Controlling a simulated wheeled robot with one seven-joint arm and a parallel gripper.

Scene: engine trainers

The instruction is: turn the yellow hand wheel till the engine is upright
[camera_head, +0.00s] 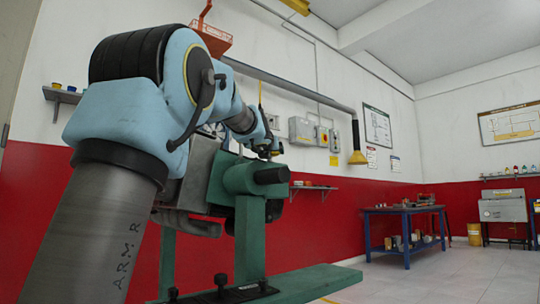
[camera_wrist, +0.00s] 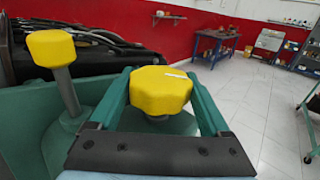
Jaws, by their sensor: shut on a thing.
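Two yellow knobs, which look like grips of the hand wheel, show in the wrist view. One knob (camera_wrist: 160,90) sits between the two green fingers of my gripper (camera_wrist: 160,75), which is shut on it. The other knob (camera_wrist: 51,48) stands free on a grey post at the left. In the head view my arm hides most of the wheel. The grey engine (camera_head: 197,170) is partly hidden behind my arm, on a green stand (camera_head: 250,240). Dark engine parts (camera_wrist: 100,52) also show in the wrist view. I cannot tell the engine's tilt.
A blue-legged table (camera_head: 405,211) with items stands at the back right, against the red and white wall. A yellow-ended pipe (camera_head: 357,150) hangs on the wall. The tiled floor (camera_head: 440,275) to the right of the stand is clear.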

